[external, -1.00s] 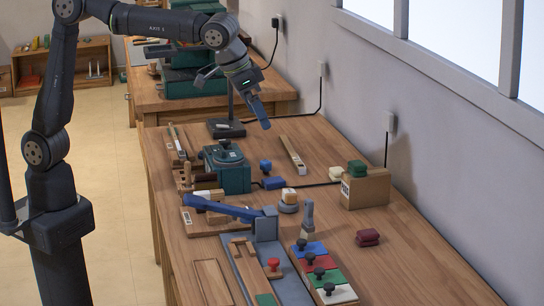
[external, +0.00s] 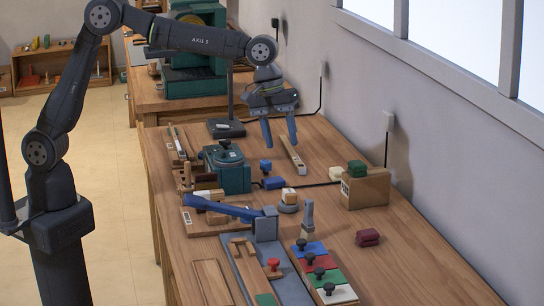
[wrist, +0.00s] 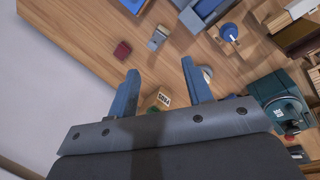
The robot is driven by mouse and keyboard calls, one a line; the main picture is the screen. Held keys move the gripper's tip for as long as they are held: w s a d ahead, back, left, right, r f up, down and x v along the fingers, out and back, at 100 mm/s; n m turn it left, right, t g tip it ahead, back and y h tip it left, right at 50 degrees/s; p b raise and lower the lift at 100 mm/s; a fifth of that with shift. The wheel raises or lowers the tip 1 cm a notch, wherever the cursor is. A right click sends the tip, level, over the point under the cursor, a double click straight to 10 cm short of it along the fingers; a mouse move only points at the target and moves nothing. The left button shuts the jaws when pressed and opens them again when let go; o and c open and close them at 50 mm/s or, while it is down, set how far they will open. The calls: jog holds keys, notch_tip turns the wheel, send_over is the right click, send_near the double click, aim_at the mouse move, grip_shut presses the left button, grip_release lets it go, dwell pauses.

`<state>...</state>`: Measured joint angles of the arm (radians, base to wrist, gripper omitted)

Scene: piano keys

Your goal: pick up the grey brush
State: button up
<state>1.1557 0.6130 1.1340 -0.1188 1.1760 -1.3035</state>
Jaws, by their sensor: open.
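The grey brush (external: 308,215) stands upright on the wooden bench, handle up, beside the row of coloured pads. In the wrist view, what looks like the same brush (wrist: 159,37) shows beyond my fingertips. My gripper (external: 279,139) is open and empty, fingers pointing down, above the far part of the bench. It is well behind and above the brush and not touching it. In the wrist view, my gripper's two blue fingers (wrist: 159,68) are apart with nothing held between them.
A cardboard box (external: 372,191) with a green block on it stands to the right of the brush. A dark red block (external: 368,238) lies nearer. The bench's right front is clear.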

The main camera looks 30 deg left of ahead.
jog(key=w+d+f+n+g, duration=0.1)
jog(key=w+f+n+g, duration=0.1)
jog(key=w+f+n, duration=0.55)
jog(key=n+h, duration=0.1)
send_near(310, 217)
jog(key=shift+g, duration=0.3)
jog(key=x, duration=0.4)
jog(key=shift+a+f, duration=0.15)
jog(key=shift+f, duration=0.35)
jog(key=shift+w+x, duration=0.2)
jog(key=shift+x, duration=1.15)
jog(key=shift+w+x, duration=0.2)
jog(key=shift+x, duration=1.15)
jog(key=shift+c, duration=0.5)
grip_shut()
